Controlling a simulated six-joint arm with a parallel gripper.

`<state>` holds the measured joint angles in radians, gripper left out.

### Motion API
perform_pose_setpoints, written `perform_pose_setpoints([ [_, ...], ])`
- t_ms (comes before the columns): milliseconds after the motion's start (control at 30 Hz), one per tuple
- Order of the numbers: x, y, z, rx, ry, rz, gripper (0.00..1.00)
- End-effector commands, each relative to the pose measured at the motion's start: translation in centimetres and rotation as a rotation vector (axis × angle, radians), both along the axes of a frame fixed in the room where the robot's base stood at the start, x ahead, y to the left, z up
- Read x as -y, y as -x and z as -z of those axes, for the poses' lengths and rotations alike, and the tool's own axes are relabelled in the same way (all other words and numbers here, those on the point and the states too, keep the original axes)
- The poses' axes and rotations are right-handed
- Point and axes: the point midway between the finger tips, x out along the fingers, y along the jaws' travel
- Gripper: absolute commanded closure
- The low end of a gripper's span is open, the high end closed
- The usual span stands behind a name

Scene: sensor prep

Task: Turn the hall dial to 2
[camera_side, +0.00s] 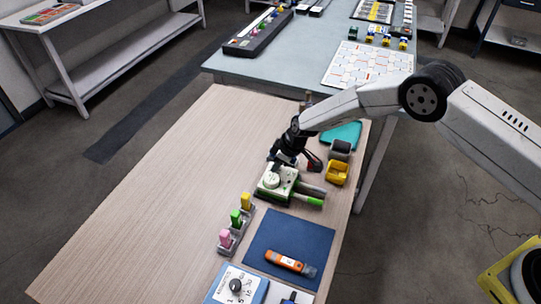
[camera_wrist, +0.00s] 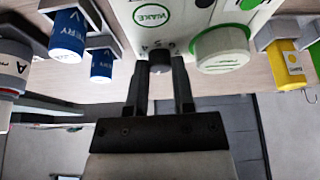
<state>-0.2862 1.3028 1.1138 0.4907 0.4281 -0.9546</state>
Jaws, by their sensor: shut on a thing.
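In the wrist view my gripper (camera_wrist: 160,65) has its two fingers on either side of a small dark knob (camera_wrist: 159,57) and is shut on it. The knob sits at the edge of a white device (camera_wrist: 190,12) with a green-ringed WAKE button; small digits are printed beside it. The fingers hide part of the knob, and I cannot tell which digit it points to. In the side view my gripper (camera_side: 284,160) is at the far side of this green and white device (camera_side: 275,184). No label naming the hall dial is readable.
A white panel with a black dial (camera_side: 236,285) lies at the front, beside a blue mat (camera_side: 265,238) carrying an orange tool (camera_side: 290,263). Pink, green and yellow pieces (camera_side: 235,217) stand in a row left of the mat. A yellow bin (camera_side: 337,173) is close right. The table's left is clear.

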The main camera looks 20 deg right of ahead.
Motion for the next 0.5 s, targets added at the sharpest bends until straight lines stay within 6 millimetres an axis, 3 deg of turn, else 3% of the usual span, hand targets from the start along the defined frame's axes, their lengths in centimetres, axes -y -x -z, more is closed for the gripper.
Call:
perform_pose_setpoints([
  [500,-0.2,0.15,0.03,0.001,0.0,0.251,1.0],
])
